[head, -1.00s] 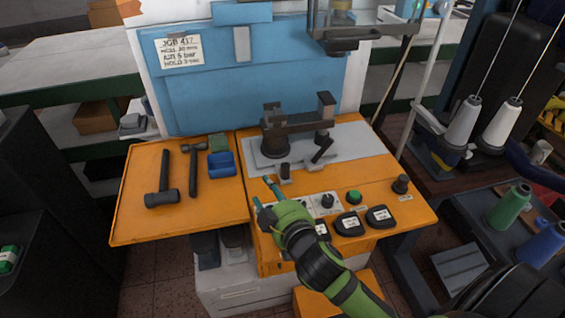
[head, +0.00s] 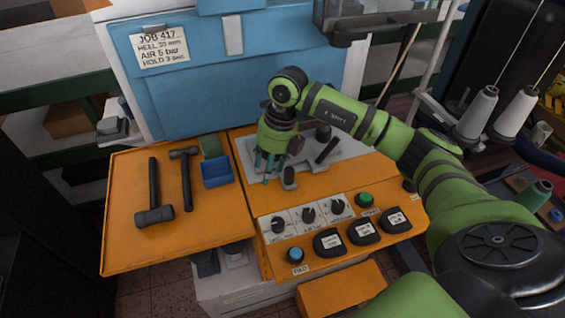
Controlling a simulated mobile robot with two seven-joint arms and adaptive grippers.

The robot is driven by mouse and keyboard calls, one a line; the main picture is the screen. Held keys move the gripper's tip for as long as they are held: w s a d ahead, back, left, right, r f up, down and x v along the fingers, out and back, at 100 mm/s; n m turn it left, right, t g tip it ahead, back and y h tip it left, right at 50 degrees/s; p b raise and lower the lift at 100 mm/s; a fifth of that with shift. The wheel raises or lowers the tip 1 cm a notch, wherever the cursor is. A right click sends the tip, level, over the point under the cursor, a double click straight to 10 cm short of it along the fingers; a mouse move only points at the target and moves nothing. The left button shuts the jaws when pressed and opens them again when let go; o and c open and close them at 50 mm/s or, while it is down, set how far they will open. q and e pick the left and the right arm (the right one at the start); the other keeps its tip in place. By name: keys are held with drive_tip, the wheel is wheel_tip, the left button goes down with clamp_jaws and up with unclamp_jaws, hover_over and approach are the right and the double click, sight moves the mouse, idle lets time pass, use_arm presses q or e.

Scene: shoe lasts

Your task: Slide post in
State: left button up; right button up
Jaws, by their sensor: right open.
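My right gripper (head: 269,164) points down over the left part of the grey plate (head: 245,150) on the orange machine bench. Its teal fingers are apart and no object shows between them. The gripper and forearm hide most of the dark clamp fixture, including its round base and crossbar. A dark post (head: 323,134) of the fixture shows just right of the gripper, below the forearm. A slanted dark lever (head: 327,150) and a short dark peg (head: 289,177) stand near the plate's front. I cannot tell whether the fingers touch the fixture. My left gripper is out of view.
Two hammers (head: 154,190), a blue tray (head: 217,172) and a green block (head: 210,146) lie on the left orange shelf (head: 125,240). Knobs (head: 308,214), a green button (head: 364,199) and black labelled pads (head: 328,242) line the front panel. A machine head (head: 375,25) overhangs the back right.

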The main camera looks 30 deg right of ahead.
sight(289, 170)
drive_tip(key=d, duration=0.1)
drive_tip(key=d+h, duration=0.1)
drive_tip(key=d, duration=0.1)
drive_tip(key=d+r+m+h, duration=0.1)
drive_tip(key=d, duration=0.1)
drive_tip(key=shift+w+d+r+g, duration=0.1)
drive_tip(key=shift+d+g, duration=0.15)
drive_tip(key=shift+g, duration=0.05)
drive_tip(key=shift+d+f, duration=0.2)
drive_tip(key=shift+d, duration=0.05)
wheel_tip(289, 170, down, 6)
drive_tip(key=shift+r+p, duration=0.2)
drive_tip(key=shift+p, duration=0.9)
drive_tip(key=shift+a+f, duration=0.1)
drive_tip(key=shift+f, duration=0.35)
clamp_jaws()
